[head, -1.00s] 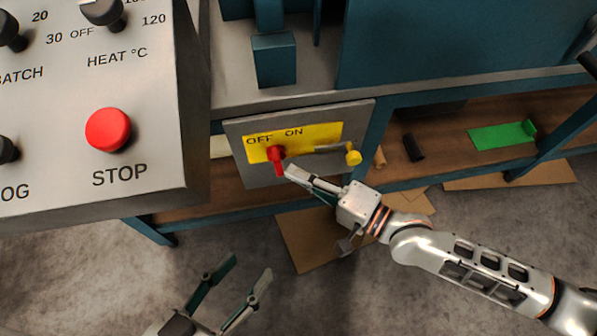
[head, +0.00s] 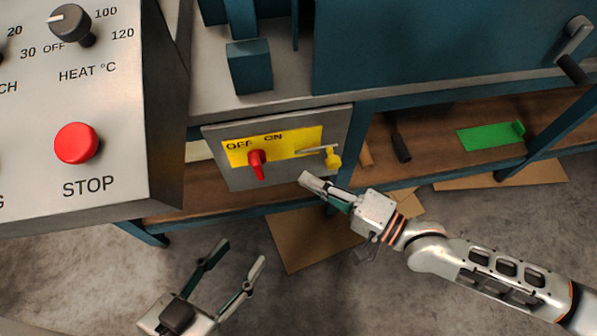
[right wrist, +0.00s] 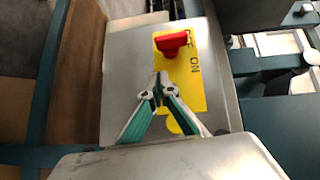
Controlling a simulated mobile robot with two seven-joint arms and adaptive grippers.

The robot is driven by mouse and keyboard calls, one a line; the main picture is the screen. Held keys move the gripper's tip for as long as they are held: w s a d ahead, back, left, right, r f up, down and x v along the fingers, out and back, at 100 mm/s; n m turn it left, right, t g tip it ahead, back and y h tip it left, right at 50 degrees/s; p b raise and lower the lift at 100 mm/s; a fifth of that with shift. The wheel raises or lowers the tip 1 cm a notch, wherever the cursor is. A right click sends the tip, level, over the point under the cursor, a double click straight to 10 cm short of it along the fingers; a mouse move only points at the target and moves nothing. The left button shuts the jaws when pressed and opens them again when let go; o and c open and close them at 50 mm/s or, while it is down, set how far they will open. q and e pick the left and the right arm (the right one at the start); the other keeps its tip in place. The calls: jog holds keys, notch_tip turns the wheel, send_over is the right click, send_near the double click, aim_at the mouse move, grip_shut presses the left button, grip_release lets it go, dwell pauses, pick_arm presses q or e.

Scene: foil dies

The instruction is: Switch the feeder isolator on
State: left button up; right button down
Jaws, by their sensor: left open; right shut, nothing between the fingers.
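The feeder isolator is a grey panel (head: 225,176) with a yellow OFF/ON label (head: 285,143) under the machine bed. Its red handle (head: 257,164) sits low on the label, closer to the OFF word, its end hanging down. It also shows in the right wrist view as a red handle (right wrist: 172,41). My left gripper (head: 240,252) is open and empty, above the floor.
A control box with a red STOP button (head: 76,143) and a heat knob (head: 70,23) stands at left. A wooden shelf (head: 440,170) behind holds a green tray (head: 490,136) and a dark tool (head: 400,147). Cardboard (head: 305,240) lies on the floor.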

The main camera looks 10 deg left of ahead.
pick_arm(q)
jog(key=shift+a+m, duration=0.3)
jog(key=shift+a, duration=0.3)
pick_arm(e)
jog(key=v, duration=0.6)
jog(key=shift+s+d, duration=0.15)
jog(key=shift+s, duration=0.1)
pick_arm(q)
jog(key=shift+d, duration=0.1)
pick_arm(e)
jog(key=shift+r, duration=0.1)
